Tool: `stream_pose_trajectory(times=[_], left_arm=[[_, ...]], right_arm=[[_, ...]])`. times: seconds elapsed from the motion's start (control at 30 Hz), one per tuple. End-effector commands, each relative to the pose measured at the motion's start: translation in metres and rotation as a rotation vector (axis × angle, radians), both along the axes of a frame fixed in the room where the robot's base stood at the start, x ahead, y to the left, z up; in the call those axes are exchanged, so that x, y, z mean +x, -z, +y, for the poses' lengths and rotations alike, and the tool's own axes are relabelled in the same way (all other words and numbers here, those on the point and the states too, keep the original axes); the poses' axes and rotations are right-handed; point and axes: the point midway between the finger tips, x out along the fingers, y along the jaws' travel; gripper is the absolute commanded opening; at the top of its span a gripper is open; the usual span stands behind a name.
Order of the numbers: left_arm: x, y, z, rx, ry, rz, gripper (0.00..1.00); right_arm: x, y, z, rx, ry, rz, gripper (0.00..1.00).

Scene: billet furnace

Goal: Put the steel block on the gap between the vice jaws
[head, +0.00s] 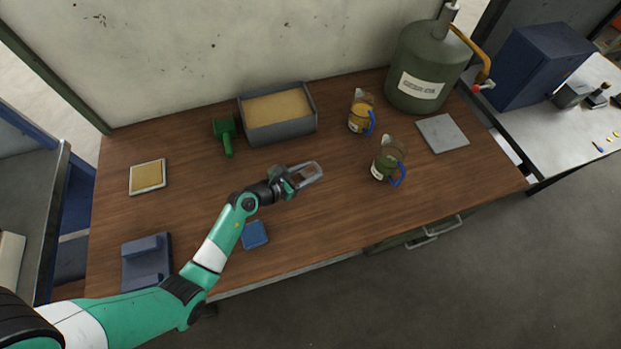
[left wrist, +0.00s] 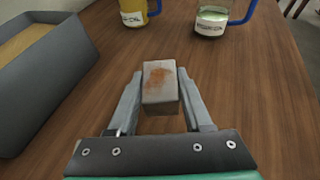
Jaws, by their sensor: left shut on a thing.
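The steel block (left wrist: 160,82) is a small grey block with a rusty orange patch on top. In the left wrist view it sits between the two fingers of my left gripper (left wrist: 161,100), which is shut on it. In the head view my left gripper (head: 308,174) is over the middle of the wooden bench; the block is hard to make out there. A blue-grey stepped fixture (head: 147,262) at the bench's front left looks like the vice, well to the left of the gripper. I cannot make out its jaw gap clearly. My right gripper is out of view.
On the wooden bench (head: 200,195) stand a sand-filled grey box (head: 277,137), a green hammer-like tool (head: 226,137), two jugs (head: 358,112) (head: 386,160), a green drum (head: 424,65), a grey plate (head: 442,133), a tan-topped tray (head: 147,177) and a blue pad (head: 255,235).

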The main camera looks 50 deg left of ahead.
Motion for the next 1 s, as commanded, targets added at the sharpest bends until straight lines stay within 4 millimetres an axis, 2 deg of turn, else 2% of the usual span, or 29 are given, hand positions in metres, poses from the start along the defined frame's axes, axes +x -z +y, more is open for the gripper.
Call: stream_pose_trajectory(times=[0.07, 0.27, 0.67, 0.7, 0.83, 1.0], left_arm=[[0.003, 0.002, 0.001, 0.001, -0.001, -0.004, 0.0], [0.006, 0.035, 0.001, 0.0, -0.002, -0.003, 0.0], [0.006, 0.038, 0.001, 0.002, -0.001, -0.003, 0.0], [0.005, 0.039, 0.001, 0.0, 0.0, 0.001, 0.57], [0.005, 0.038, 0.001, 0.0, 0.0, 0.001, 0.8], [0.005, 0.038, 0.001, 0.0, 0.0, 0.001, 0.8]], right_arm=[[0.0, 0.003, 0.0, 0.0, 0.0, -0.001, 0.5], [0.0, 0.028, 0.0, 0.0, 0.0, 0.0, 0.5], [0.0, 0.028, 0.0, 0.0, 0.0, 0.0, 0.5], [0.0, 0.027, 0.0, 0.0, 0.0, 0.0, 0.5], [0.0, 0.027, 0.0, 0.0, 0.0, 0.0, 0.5], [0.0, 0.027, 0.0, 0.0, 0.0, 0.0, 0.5]])
